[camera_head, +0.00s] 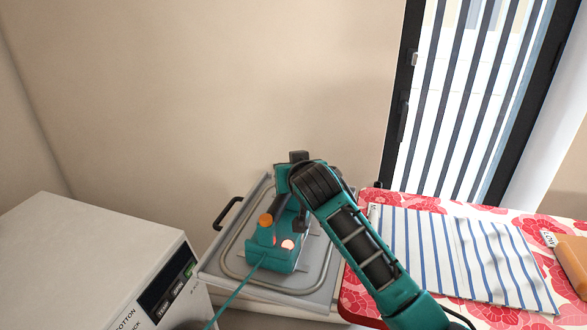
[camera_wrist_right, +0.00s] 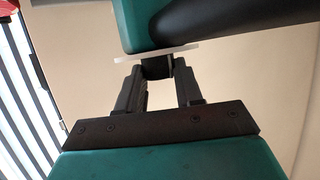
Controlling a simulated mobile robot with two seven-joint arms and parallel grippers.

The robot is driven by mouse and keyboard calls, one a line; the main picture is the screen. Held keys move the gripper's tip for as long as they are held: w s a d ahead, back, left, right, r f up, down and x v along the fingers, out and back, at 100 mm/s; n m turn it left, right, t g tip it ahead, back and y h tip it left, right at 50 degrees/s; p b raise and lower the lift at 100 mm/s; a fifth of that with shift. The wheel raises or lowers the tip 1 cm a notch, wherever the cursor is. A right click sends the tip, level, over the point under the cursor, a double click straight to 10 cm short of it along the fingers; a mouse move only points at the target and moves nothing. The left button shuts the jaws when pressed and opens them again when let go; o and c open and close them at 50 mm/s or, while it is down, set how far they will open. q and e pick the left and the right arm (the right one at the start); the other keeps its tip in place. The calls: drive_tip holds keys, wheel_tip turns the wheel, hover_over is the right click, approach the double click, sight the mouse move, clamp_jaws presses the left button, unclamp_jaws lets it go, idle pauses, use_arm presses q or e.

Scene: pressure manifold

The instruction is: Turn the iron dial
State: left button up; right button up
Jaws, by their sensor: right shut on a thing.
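The iron (camera_head: 262,250) is teal with an orange round part and stands on a grey tray (camera_head: 233,250) with a rounded metal wire loop. Its teal body (camera_wrist_right: 137,30) also shows at the top of the right wrist view, with a white disc (camera_wrist_right: 185,50) below it. Under the disc is a small dark dial (camera_wrist_right: 157,69). My right gripper (camera_wrist_right: 158,84) has its two fingers on either side of the dial and is shut on it. In the head view my right arm covers part of the iron and hides the dial. My left gripper is not in view.
A white box-shaped appliance (camera_head: 85,250) with a display stands at the left. A red floral board (camera_head: 355,290) with a blue-striped cloth (camera_head: 480,255) lies at the right, with an orange item (camera_head: 570,260) at its edge. A teal cord (camera_head: 238,290) runs down from the iron.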

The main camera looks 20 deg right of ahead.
drive_tip(key=shift+a+m+h, duration=0.1)
drive_tip(key=shift+m+h, duration=0.4)
drive_tip(key=shift+h, duration=0.1)
drive_tip(key=o, duration=1)
drive_tip(key=shift+o, duration=0.2)
drive_tip(key=shift+s+a+r, duration=0.1)
drive_tip(key=shift+s+r, duration=0.05)
drive_tip(key=shift+s, duration=0.35)
drive_tip(key=v, duration=1.1)
drive_tip(key=shift+s+a+r, duration=0.15)
drive_tip(key=shift+s+r, duration=0.05)
drive_tip(key=shift+s, duration=0.15)
